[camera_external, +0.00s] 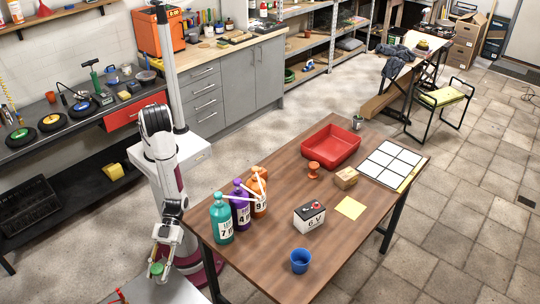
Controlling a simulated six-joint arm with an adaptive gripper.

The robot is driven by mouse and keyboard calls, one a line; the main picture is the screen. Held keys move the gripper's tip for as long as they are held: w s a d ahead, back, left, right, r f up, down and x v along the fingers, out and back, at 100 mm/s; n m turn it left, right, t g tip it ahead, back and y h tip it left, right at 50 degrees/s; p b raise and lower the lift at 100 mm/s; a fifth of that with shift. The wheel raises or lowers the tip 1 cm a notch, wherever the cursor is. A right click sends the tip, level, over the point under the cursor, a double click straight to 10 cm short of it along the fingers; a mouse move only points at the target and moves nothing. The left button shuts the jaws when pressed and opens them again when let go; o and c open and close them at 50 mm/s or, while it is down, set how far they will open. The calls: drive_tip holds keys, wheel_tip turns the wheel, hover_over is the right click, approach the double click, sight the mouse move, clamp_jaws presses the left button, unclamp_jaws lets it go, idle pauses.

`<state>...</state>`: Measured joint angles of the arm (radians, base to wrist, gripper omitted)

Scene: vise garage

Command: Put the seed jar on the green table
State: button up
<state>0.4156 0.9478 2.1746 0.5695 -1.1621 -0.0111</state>
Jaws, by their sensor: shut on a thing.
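My gripper (160,262), in the external view at the lower left, points down and is shut on a small jar with a green top (156,269), which looks like the seed jar. The fingers hide part of the jar, and its contents are too small to make out. The jar is left of the brown table, near the bottom edge of the picture. No table with a clearly green top shows in this view.
The brown table (290,262) holds numbered teal (221,222), purple (240,205) and orange (258,195) bottles near my arm. A battery (309,217), blue cup (300,261), red tray (331,147) and white grid (391,163) also stand there. A pale surface is cut off at bottom left.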

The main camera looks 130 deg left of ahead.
sight(156, 270)
drive_tip(key=shift+f, duration=0.15)
drive_tip(key=shift+f, duration=1.95)
drive_tip(key=shift+f, duration=0.1)
drive_tip(key=o, duration=1.1)
drive_tip(key=shift+v, duration=1)
drive_tip(key=shift+s+a+r, duration=0.25)
drive_tip(key=shift+a+r, duration=0.15)
drive_tip(key=shift+r, duration=3.4)
